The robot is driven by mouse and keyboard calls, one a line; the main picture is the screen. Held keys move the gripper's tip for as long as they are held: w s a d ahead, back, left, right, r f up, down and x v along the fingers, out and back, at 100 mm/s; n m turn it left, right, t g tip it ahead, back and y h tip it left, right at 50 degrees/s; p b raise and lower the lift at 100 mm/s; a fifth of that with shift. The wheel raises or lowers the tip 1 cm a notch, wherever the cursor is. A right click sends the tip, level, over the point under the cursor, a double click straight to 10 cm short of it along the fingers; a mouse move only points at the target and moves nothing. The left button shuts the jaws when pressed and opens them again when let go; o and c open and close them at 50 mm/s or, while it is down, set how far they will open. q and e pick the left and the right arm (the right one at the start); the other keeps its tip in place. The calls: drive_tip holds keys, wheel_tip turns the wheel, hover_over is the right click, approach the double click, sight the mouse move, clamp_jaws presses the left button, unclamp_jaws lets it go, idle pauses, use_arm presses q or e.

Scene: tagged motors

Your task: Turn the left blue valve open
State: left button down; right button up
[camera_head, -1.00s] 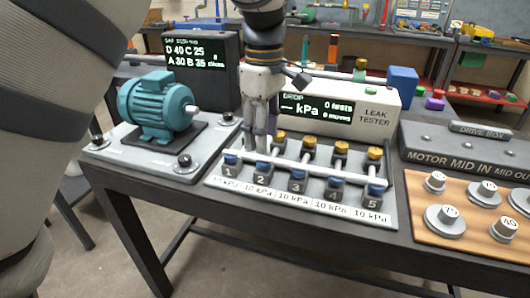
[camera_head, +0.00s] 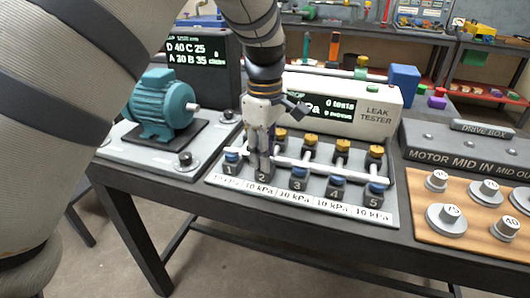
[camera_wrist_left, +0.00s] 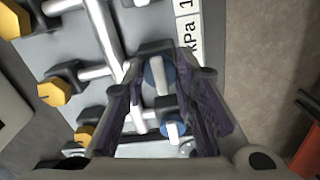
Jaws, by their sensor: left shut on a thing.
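The valve panel (camera_head: 216,181) carries a front row of blue valves over numbered blocks and a back row of yellow valves (camera_head: 343,146). The leftmost blue valve (camera_head: 231,156), over number 1, is in plain sight left of my gripper. My left gripper (camera_head: 261,168) points down over number 2 and hides the blue valve there. In the left wrist view, a blue valve (camera_wrist_left: 157,75) sits between the fingertips, which are shut on it. My right gripper is not in view.
A white pipe (camera_head: 325,168) runs between the two valve rows. The leak tester (camera_head: 377,113) stands behind the panel, and a teal motor (camera_head: 162,106) is to the left. A wooden board with grey knobs (camera_head: 446,218) is to the right.

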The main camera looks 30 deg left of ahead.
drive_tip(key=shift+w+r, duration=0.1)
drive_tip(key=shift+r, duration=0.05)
use_arm(q)
drive_tip(key=m+p, duration=0.1)
drive_tip(key=m, duration=0.2)
drive_tip(key=shift+r, duration=0.1)
drive_tip(key=m, duration=0.2)
drive_tip(key=shift+m, duration=0.4)
drive_tip(key=m, duration=0.6)
drive_tip(key=shift+s, duration=0.1)
drive_tip(key=m, duration=0.6)
drive_tip(key=shift+f, duration=0.2)
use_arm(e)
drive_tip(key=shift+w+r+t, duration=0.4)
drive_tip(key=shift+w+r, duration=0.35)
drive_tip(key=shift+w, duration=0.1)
use_arm(q)
drive_tip(key=c, duration=1.3)
unclamp_jaws()
drive_tip(key=shift+r, duration=0.1)
